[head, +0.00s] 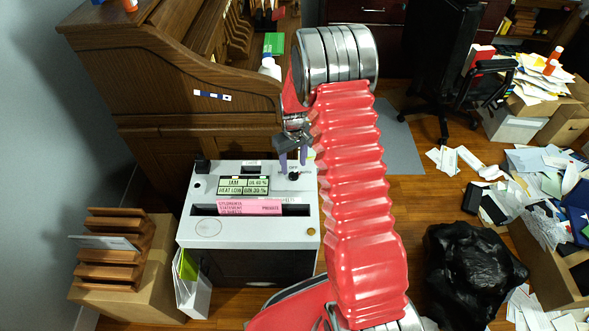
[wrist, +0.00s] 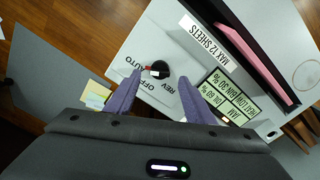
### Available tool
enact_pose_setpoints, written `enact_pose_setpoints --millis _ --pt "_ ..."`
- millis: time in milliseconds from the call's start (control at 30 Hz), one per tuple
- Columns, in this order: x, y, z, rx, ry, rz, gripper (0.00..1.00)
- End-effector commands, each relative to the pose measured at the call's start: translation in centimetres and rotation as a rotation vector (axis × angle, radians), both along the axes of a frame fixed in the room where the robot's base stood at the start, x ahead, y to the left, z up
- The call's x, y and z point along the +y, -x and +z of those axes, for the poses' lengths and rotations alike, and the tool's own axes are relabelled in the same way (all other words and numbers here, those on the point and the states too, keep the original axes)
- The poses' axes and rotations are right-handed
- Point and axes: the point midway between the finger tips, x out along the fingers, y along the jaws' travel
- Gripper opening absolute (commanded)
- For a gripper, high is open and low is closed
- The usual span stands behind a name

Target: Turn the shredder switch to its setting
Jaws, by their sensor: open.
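The shredder (head: 300,211) has a white top, a dark front and a slot holding pink paper. Its switch is a small round black knob (wrist: 160,69), also in the head view (head: 294,176). In the wrist view, AUTO, OFF and REV are printed upside down around it. A red and white mark on the knob points left, close to AUTO and OFF; I cannot tell exactly which. My gripper (head: 292,160) is open above the knob. In the wrist view its purple fingers (wrist: 161,80) stand apart on either side of the knob, with no clear contact.
A display panel (head: 243,185) lies left of the knob on the shredder top. A wooden roll-top desk (head: 180,100) stands close behind. A wooden paper sorter (head: 112,250) sits on a box at left. A black bag (head: 470,265) and scattered papers lie at right.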

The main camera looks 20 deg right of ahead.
Motion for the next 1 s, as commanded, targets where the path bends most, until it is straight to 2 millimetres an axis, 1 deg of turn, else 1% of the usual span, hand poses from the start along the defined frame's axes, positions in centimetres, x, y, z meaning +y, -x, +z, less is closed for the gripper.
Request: enact_pose_setpoints --millis 33,100,300,633,1000 --pt "0.0 0.1 -0.9 0.003 -0.001 0.0 0.48" --pt "0.0 0.1 -1.8 0.003 -0.001 0.0 0.48" --pt "0.0 0.1 -3.4 0.002 -0.001 0.0 0.48" --pt "0.0 0.0 -3.7 0.0 0.0 0.001 0.48" --pt "0.1 0.0 -3.6 0.0 0.0 0.001 0.23"
